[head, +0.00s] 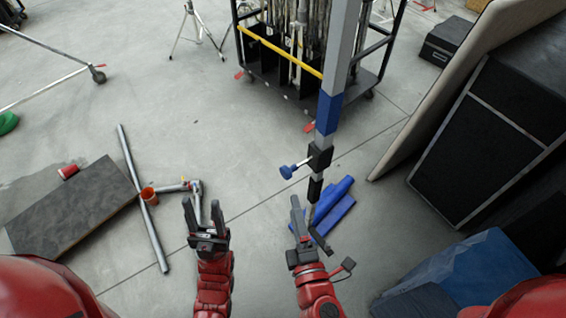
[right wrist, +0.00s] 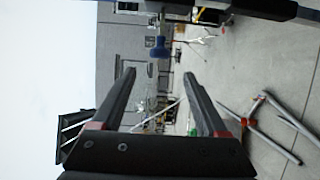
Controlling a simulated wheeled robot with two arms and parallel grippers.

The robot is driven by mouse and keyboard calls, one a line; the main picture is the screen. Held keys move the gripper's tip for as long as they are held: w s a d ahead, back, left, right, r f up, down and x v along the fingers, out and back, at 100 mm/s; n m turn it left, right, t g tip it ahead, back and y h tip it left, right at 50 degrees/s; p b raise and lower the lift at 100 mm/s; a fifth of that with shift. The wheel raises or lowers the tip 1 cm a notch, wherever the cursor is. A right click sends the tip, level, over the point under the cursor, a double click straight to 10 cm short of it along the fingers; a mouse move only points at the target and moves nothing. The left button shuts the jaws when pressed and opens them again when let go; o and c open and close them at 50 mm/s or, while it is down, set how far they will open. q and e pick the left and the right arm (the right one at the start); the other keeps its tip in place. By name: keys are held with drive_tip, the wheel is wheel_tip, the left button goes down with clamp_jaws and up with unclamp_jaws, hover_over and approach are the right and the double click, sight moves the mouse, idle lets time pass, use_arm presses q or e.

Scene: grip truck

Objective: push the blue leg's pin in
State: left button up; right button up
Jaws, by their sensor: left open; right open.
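The blue leg (head: 329,112) is an upright grey pole with a blue band, right of centre in the head view. A black collar (head: 320,157) sits below the band. The pin (head: 288,171) sticks out of the collar to the left and ends in a blue knob. The knob also shows in the right wrist view (right wrist: 158,48), ahead of the fingertips and apart from them. My right gripper (head: 304,213) is open and empty, below the knob near the pole's lower part. My left gripper (head: 202,204) is open and empty, further left. How deep the pin sits is hidden.
A black cart (head: 275,85) with a yellow bar stands behind the pole. Blue bundles (head: 333,203) lie near its foot. Black cases (head: 490,140) and a leaning board (head: 440,85) block the right.

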sight(298, 166)
drive_tip(key=p+x, duration=0.3)
drive_tip(key=x, duration=1.1)
drive_tip(key=shift+w+a, duration=0.2)
drive_tip(key=shift+w, duration=0.05)
drive_tip(key=shift+f, duration=0.1)
clamp_jaws()
idle(0.8)
